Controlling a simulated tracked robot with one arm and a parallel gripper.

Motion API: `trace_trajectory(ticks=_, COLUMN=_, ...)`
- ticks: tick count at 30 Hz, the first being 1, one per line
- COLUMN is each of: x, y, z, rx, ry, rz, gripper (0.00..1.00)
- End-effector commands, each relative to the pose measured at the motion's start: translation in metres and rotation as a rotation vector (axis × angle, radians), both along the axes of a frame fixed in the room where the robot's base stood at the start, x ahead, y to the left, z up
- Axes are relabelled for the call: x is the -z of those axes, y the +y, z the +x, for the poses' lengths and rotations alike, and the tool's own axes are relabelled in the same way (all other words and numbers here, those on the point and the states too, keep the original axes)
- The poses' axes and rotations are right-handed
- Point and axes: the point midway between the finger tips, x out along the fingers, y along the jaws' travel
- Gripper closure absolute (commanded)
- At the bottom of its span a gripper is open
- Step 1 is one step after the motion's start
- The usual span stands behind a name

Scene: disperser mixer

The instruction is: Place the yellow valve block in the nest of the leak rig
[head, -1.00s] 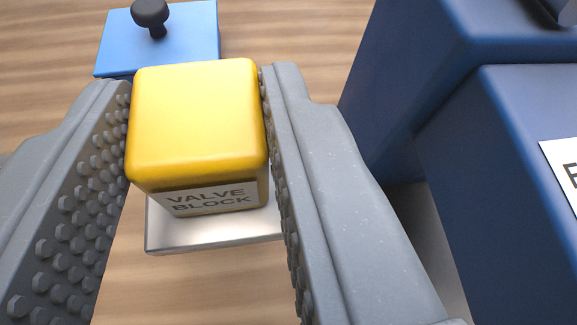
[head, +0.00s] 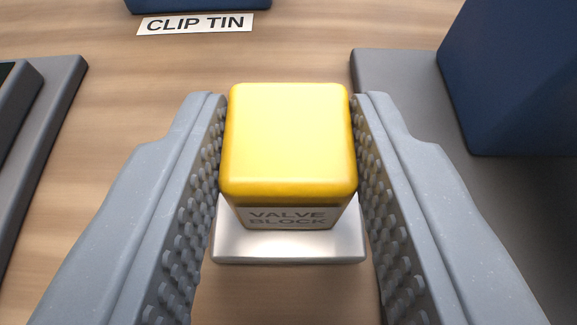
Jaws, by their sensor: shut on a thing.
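The yellow valve block (head: 290,145) is upright between the two ridged jaws of my gripper (head: 290,120) in the middle of the head view. The jaws are shut on its left and right sides. Its label "VALVE BLOCK" faces me. A pale silver plate (head: 290,246) shows directly under the block; I cannot tell the gap below it. I cannot make out a nest of the leak rig for certain in this view.
A "CLIP TIN" label (head: 195,24) lies on the wooden table before a blue tin (head: 197,4) at the top. A dark grey base (head: 400,85) with a navy housing (head: 515,80) stands at right. A dark grey flat object (head: 50,110) is at left. Bare wood lies between.

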Motion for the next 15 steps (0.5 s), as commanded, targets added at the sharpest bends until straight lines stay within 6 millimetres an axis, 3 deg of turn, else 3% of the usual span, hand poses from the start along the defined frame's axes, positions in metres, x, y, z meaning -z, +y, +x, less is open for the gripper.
trace_trajectory(ticks=4, x=0.0018, y=0.0004, z=0.0001, rx=-0.001, ry=-0.001, rz=0.000, gripper=0.97)
trace_trajectory(ticks=5, x=0.0016, y=0.0004, z=0.0001, rx=-0.001, ry=-0.001, rz=-0.001, gripper=0.62)
trace_trajectory(ticks=6, x=0.0012, y=0.0004, z=0.0000, rx=-0.001, ry=-0.001, rz=-0.001, gripper=0.51)
trace_trajectory(ticks=7, x=0.0011, y=0.0004, z=0.0001, rx=-0.001, ry=-0.001, rz=-0.001, gripper=0.46)
trace_trajectory(ticks=15, x=0.0009, y=0.0006, z=0.0000, rx=-0.001, ry=0.000, rz=-0.001, gripper=0.46)
